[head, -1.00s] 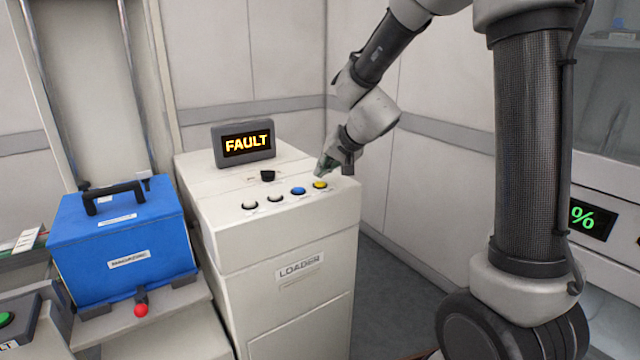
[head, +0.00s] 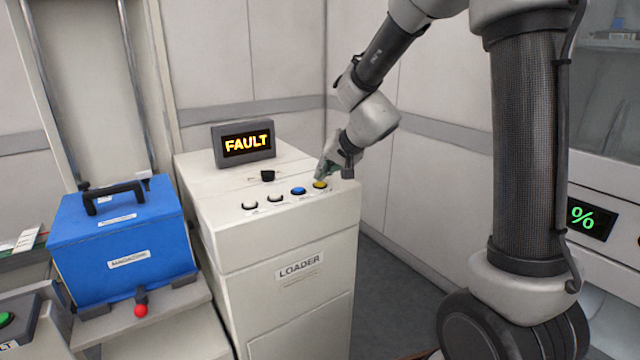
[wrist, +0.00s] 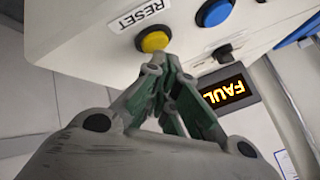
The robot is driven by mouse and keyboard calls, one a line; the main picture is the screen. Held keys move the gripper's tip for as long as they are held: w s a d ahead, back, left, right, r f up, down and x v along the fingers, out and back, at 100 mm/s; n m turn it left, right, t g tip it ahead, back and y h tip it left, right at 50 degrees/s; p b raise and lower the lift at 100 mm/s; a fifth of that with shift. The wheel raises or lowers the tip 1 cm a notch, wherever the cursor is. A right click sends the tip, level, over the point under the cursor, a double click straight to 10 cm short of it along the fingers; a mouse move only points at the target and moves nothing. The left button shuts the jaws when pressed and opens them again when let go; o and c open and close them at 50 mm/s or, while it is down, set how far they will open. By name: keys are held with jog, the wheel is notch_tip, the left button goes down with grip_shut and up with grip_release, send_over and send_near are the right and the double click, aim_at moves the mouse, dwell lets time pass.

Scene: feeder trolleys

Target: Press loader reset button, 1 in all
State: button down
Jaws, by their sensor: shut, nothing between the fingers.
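The loader (head: 278,240) is a white cabinet with a row of buttons along the front of its top. The yellow button (head: 320,184) is at the right end of the row. In the wrist view the yellow button (wrist: 153,40) sits beside a label reading RESET (wrist: 140,14). My gripper (head: 322,172) is shut and empty, its fingertips right at the yellow button. In the wrist view the fingertips (wrist: 168,60) overlap the button's lower edge; I cannot tell whether they touch it. The display (head: 246,144) on the loader reads FAULT.
A blue button (head: 298,191) is just left of the yellow one, then two white buttons (head: 275,197). A black knob (head: 267,175) stands behind them. A blue magazine box (head: 118,240) is on a trolley at the left. A wall is behind the loader.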

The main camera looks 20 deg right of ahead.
jog(key=shift+f, duration=0.4)
dwell(0.5)
jog(key=shift+r, duration=0.85)
jog(key=shift+r, duration=0.1)
jog(key=shift+r, duration=2.4)
